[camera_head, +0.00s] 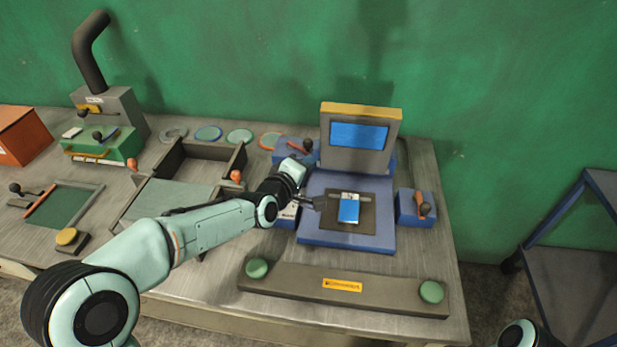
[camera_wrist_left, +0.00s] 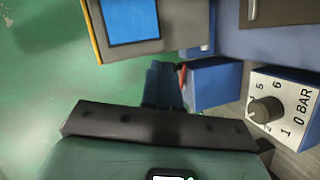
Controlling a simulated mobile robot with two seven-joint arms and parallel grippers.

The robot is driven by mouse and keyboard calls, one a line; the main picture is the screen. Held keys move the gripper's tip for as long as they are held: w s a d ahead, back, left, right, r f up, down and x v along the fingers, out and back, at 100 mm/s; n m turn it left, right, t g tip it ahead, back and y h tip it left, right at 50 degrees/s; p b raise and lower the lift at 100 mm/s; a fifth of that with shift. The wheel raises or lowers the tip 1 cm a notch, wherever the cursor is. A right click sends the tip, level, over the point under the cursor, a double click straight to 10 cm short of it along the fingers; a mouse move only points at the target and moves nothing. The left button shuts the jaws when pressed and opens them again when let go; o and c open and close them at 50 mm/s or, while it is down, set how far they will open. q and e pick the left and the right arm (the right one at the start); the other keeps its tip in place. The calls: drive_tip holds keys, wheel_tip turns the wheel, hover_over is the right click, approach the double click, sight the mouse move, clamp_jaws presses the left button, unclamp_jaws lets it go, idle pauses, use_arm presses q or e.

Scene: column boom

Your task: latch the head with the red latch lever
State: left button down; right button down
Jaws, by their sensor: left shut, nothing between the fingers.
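The head (camera_head: 328,140), grey with a yellow top edge and a blue panel, stands tilted up at the back of the blue press base (camera_head: 345,240). In the left wrist view the head (camera_wrist_left: 97,30) is at the top left. A red lever (camera_head: 298,147) lies on a blue block left of the head; a bit of red (camera_wrist_left: 182,75) beside a blue block in the left wrist view may be it. My left gripper (camera_head: 318,202) is shut and empty over the left side of the base, in front of the lever and apart from it. My right gripper is out of view.
A blue box with an orange-handled lever (camera_head: 421,205) stands right of the base. A dial box (camera_wrist_left: 285,105) marked BAR is left of the base. A bar with green buttons (camera_head: 343,286) runs along the front. A blue plate (camera_head: 348,211) lies on the base's dark bed.

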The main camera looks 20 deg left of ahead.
use_arm(q)
drive_tip(key=s+d, duration=0.1)
drive_tip(key=s+d+r, duration=0.1)
drive_tip(key=s, duration=0.1)
drive_tip(key=shift+s, duration=0.1)
drive_tip(key=shift+a, duration=0.1)
idle(0.4)
